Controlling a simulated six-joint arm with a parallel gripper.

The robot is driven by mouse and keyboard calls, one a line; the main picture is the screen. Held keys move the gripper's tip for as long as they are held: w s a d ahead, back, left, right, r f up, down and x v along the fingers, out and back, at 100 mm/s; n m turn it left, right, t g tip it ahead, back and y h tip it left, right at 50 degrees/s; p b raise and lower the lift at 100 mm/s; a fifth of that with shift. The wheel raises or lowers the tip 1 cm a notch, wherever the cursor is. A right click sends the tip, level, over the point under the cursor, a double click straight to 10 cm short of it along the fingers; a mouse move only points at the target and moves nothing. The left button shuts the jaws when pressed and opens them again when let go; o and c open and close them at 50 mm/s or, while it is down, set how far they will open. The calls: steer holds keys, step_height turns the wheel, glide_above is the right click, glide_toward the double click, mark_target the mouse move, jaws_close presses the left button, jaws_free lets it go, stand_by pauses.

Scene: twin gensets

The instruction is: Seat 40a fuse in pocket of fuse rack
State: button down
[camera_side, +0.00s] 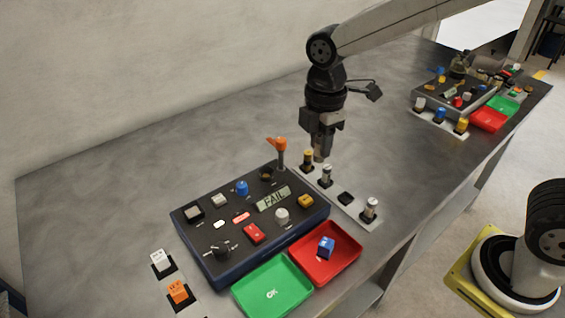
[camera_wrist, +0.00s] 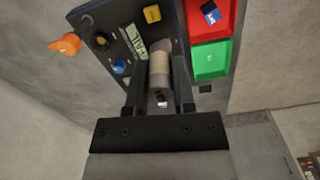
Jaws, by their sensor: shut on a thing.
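My gripper (camera_side: 321,146) is shut on a cylindrical fuse (camera_wrist: 159,70) with grey ends and a pale tan band; no rating is readable. In the side view the fuse is mostly hidden by the jaws, which hang over the far part of the fuse rack. The fuse rack (camera_side: 358,218) is a pale strip right of the control panel. It bears a brown-yellow fuse (camera_side: 307,157), a grey-and-white fuse (camera_side: 325,174) and another pale fuse (camera_side: 371,207). One dark pocket (camera_side: 346,198) between the two pale fuses is empty.
An orange-topped post (camera_side: 281,147) stands near my gripper. A red tray (camera_side: 345,243) holds a blue block (camera_side: 326,246). A green tray (camera_side: 262,303) is empty. A second genset (camera_side: 455,98) stands far right.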

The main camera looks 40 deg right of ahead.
steer(key=s+d+f, duration=0.1)
steer(key=d+f, duration=0.8)
steer(key=f, duration=0.2)
steer(key=shift+s+d, duration=0.15)
steer(key=shift+d, duration=0.15)
steer(key=shift+f, duration=0.2)
steer(key=shift+f, duration=1.8)
steer(key=shift+f, duration=1.05)
stand_by(1.0)
jaws_free()
stand_by(0.3)
steer(key=shift+r, duration=0.25)
step_height(320, 180, up, 7)
steer(key=shift+f, duration=0.2)
stand_by(1.2)
